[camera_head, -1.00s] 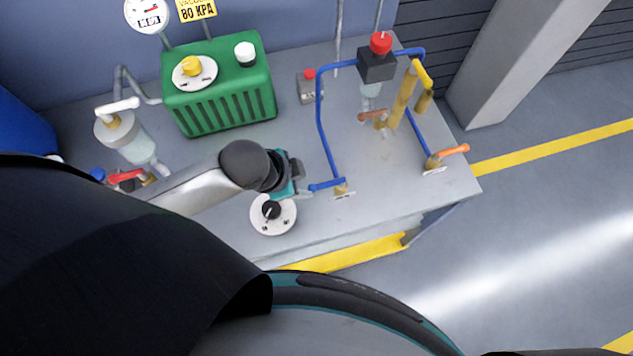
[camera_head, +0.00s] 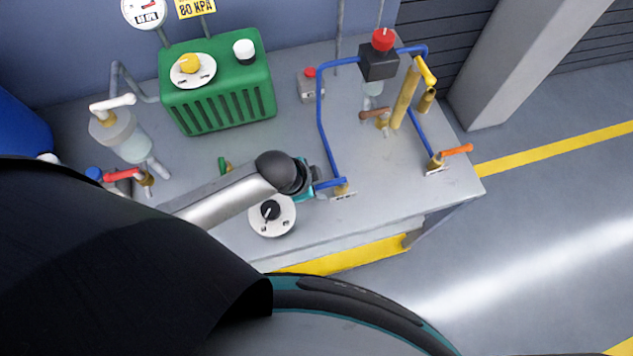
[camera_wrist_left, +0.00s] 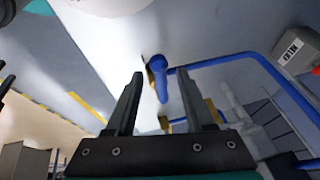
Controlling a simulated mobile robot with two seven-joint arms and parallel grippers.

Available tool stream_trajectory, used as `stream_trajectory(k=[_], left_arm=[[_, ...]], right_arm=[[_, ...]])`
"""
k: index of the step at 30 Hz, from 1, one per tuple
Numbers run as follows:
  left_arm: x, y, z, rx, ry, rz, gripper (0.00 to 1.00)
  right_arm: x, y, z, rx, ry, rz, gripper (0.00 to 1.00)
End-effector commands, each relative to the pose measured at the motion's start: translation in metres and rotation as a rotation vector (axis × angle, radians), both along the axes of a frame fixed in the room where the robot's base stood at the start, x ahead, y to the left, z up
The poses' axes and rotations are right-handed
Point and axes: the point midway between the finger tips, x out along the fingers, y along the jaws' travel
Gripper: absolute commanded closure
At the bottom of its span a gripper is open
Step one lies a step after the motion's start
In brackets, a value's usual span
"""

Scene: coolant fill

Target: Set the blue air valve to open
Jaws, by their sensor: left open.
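The blue air valve is a short blue lever (camera_head: 332,183) on a brass body at the foot of the blue pipe, near the bench's front edge. In the head view the lever points left, toward my left gripper (camera_head: 311,182). The wrist view shows the lever (camera_wrist_left: 159,80) in the gap between the two fingertips of the open left gripper (camera_wrist_left: 159,85). The fingers are apart on either side of it; I cannot tell whether either touches it. The lever's near end is close to the gripper in the head view. My right gripper is not in view.
A white dial with a black knob (camera_head: 271,210) sits just below my left arm. A green tank (camera_head: 218,95) stands at the back. Brass pipework with an orange lever (camera_head: 457,149) is to the right. The blue pipe (camera_head: 321,120) rises beside the valve.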

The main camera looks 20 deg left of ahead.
Motion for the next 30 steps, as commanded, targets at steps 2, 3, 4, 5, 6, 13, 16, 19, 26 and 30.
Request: stream_trajectory(k=[2, 3, 4, 5, 6, 13, 16, 19, 26, 30], left_arm=[[0.0, -0.0001, 0.0003, 0.0, 0.0, 0.0, 0.47], [0.0, -0.0001, 0.0003, 0.0, 0.0, 0.0, 0.51], [0.0, -0.0001, 0.0003, 0.0, 0.0, 0.0, 0.55], [0.0, -0.0001, 0.0003, 0.0, 0.0, 0.0, 0.58], [0.0, -0.0001, 0.0003, 0.0, 0.0, 0.0, 0.62], [-0.0001, -0.0001, 0.0003, 0.0, 0.0, 0.001, 0.88], [-0.0002, 0.0, 0.0003, 0.0, 0.0, 0.001, 1.0], [-0.0002, 0.0, 0.0003, 0.0, 0.0, 0.001, 1.0], [-0.0003, 0.0001, 0.0003, 0.0, 0.0, 0.001, 1.0], [-0.0003, 0.0002, 0.0003, 0.0, 0.0, 0.001, 1.0]], right_arm=[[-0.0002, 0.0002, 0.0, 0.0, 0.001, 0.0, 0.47], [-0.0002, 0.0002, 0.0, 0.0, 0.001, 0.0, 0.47], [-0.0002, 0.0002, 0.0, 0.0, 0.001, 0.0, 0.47], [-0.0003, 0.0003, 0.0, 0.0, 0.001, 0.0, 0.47], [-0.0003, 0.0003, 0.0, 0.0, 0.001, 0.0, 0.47], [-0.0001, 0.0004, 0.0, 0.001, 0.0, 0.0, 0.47], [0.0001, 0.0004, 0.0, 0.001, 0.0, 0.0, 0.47], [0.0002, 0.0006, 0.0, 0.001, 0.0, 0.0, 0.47], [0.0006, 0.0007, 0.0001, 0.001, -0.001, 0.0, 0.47], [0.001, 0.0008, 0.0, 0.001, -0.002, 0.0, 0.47]])
